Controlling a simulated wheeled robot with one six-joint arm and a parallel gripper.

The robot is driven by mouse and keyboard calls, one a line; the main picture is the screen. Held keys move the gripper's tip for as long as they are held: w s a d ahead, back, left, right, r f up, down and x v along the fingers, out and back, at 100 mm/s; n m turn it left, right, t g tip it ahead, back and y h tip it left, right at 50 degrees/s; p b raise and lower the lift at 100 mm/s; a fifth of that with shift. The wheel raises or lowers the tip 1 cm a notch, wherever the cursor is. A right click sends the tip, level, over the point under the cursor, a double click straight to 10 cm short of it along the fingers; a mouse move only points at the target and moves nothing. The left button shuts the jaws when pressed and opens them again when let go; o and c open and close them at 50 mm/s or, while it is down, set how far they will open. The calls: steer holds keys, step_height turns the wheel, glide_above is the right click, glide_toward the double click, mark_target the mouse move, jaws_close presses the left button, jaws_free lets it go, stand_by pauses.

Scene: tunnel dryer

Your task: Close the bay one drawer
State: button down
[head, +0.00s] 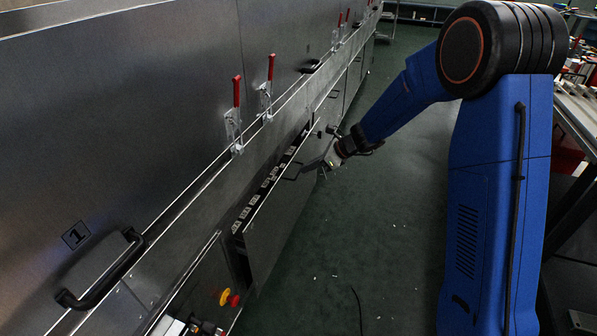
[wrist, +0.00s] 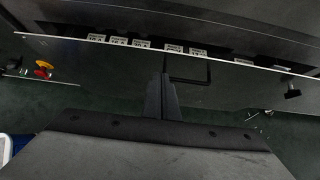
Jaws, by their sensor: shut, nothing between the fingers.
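The bay one drawer (head: 270,225) is a grey metal front on the dryer's lower side. It stands out from the machine, with a dark gap behind its top edge where several labelled items show. The drawer front also shows in the wrist view (wrist: 130,78). Its black bar handle (head: 292,174) is on the outer face, and it is seen in the wrist view (wrist: 205,82). My gripper (head: 318,164) is shut and empty, pointing at the front beside the handle. In the wrist view its fingers (wrist: 164,82) overlap the handle's left end; I cannot tell whether they touch.
The dryer wall (head: 130,110) runs along the left, with a "1" label (head: 76,235), a black grab handle (head: 100,270) and red-handled clamps (head: 236,115). A red and yellow button (head: 228,298) sits near the drawer's near end. The green floor (head: 385,225) outside the drawer is mostly clear.

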steer(key=v, duration=0.6)
steer(key=t+y, duration=0.3)
steer(key=y, duration=0.5)
glide_toward(284, 173)
steer(key=x, duration=0.6)
steer(key=shift+w+a, duration=0.15)
steer(key=shift+w, duration=0.1)
